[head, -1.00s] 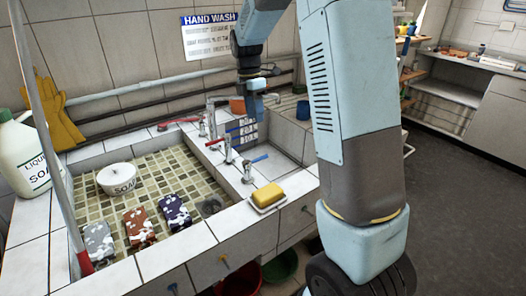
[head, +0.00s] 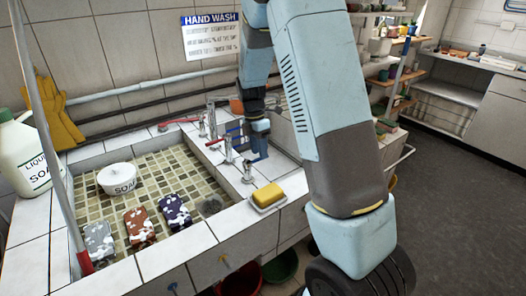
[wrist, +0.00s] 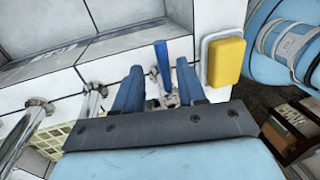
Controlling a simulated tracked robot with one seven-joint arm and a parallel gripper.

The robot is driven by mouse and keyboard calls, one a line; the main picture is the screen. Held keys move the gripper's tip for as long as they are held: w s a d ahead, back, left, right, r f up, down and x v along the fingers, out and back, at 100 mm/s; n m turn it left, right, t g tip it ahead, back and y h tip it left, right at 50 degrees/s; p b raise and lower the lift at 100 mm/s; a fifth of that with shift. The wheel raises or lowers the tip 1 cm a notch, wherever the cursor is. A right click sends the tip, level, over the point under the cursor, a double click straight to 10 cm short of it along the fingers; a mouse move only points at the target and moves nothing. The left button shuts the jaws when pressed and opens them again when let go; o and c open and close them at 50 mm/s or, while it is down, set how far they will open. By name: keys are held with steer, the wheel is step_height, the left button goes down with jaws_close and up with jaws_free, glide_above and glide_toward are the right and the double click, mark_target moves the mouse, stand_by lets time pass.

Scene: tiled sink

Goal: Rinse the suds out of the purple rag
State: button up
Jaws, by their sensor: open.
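The purple rag (head: 174,211) lies on the tiled basin floor with white suds on it, rightmost in a row with a red-brown rag (head: 139,225) and a grey rag (head: 99,240), both also sudsy. My gripper (head: 259,152) is low over the ledge right of the basin, away from the rags. In the wrist view my gripper (wrist: 159,75) is open, and a blue tap handle (wrist: 162,62) shows between its fingers. I cannot tell whether they touch it. In the head view the gripper hides that handle. No rag shows in the wrist view.
A yellow soap bar (head: 268,194) sits in a dish on the ledge's front corner, right of the fingers in the wrist view. A white soap bowl (head: 117,178) stands in the basin. Other taps (head: 212,122) stand behind. A liquid soap jug (head: 27,158) is at left.

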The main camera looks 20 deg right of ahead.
steer(key=shift+s+f, duration=0.15)
steer(key=shift+f, duration=0.5)
steer(key=shift+c, duration=0.3)
steer(key=shift+r, duration=0.1)
jaws_close()
